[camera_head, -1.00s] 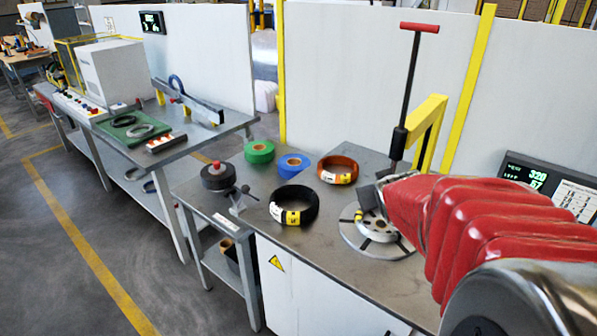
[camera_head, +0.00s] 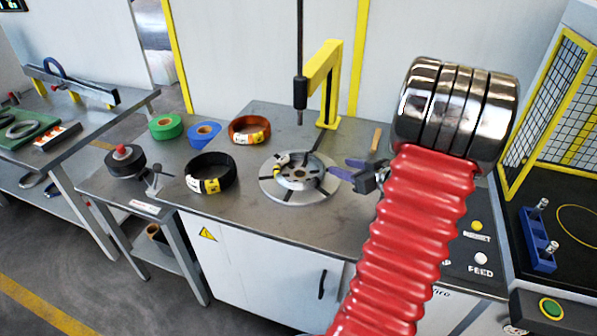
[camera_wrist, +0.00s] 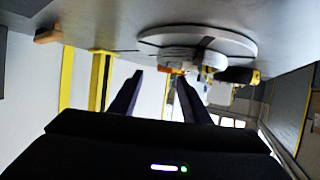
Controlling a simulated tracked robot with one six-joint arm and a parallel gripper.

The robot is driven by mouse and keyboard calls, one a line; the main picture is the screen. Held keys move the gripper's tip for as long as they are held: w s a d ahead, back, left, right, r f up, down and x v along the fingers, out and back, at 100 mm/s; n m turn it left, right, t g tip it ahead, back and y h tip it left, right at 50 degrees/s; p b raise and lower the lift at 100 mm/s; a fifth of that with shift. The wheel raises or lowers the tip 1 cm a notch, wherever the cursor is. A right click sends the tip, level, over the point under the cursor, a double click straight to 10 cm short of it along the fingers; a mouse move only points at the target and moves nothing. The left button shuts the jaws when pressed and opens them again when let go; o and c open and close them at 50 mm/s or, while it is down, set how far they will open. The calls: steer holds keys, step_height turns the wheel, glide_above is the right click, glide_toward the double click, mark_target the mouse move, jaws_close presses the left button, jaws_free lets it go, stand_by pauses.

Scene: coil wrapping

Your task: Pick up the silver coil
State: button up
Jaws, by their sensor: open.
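The turntable (camera_wrist: 225,40) also shows in the wrist view, which looks upside down.
A black coil (camera_head: 196,184), an orange coil (camera_head: 240,131), green tape (camera_head: 165,127) and blue tape (camera_head: 204,134) lie on the middle bench. A yellow post (camera_head: 330,85) stands behind the turntable. A gap separates the left bench (camera_head: 100,128) from the middle one.

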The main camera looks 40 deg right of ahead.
mark_target(319, 160)
stand_by(0.3)
steer(key=shift+x, duration=4.3)
steer(key=shift+x, duration=2.65)
steer(key=shift+a+r, duration=0.1)
jaws_close()
